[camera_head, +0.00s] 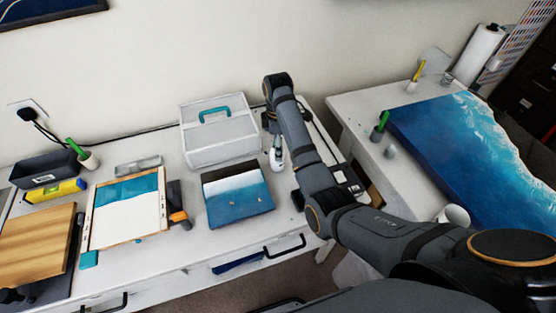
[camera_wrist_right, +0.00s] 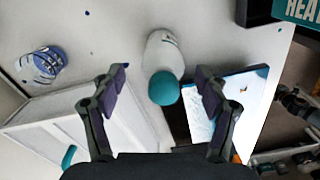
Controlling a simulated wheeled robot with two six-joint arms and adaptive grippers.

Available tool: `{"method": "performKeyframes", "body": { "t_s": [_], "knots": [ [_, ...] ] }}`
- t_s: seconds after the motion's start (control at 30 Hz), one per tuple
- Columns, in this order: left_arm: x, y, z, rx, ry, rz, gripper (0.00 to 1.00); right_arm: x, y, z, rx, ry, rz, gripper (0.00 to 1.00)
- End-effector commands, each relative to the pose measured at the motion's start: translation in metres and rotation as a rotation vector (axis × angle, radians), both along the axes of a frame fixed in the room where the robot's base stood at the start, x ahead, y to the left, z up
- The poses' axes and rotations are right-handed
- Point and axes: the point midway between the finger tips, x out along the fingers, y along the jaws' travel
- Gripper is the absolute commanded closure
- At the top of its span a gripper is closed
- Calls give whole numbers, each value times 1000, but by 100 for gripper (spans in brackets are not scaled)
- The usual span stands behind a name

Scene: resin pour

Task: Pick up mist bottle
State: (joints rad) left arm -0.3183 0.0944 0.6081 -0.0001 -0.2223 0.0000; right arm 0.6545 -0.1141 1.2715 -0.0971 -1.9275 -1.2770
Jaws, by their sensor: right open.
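The mist bottle, a white bottle with a rounded teal top, stands on the white table between the fingers in the right wrist view (camera_wrist_right: 164,52). In the head view the bottle (camera_head: 277,158) is small and partly covered by my right arm, beside the white case. My right gripper (camera_wrist_right: 160,82) is open, with one finger on each side of the bottle's teal top and visible gaps to both. In the head view my right gripper (camera_head: 271,122) is partly hidden by its own wrist. My left gripper is not in view.
A white case with a teal handle (camera_head: 218,135) stands left of the bottle. A blue and white panel (camera_head: 237,196) lies in front. A white and blue cup (camera_wrist_right: 42,65) shows in the wrist view. A second table (camera_head: 358,108) holds a large blue panel (camera_head: 455,145).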

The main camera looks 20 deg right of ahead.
Motion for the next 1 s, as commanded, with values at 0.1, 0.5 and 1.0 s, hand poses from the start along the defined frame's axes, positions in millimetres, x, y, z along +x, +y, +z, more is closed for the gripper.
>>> {"method": "performKeyframes", "body": {
  "t_s": [0.1,0.5,1.0],
  "knots": [
    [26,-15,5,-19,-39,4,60,-1,0,-3,1,3,0,26],
    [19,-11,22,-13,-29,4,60,0,1,-52,1,0,0,26],
    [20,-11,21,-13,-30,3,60,-1,1,-52,1,0,0,73]
  ]
}}
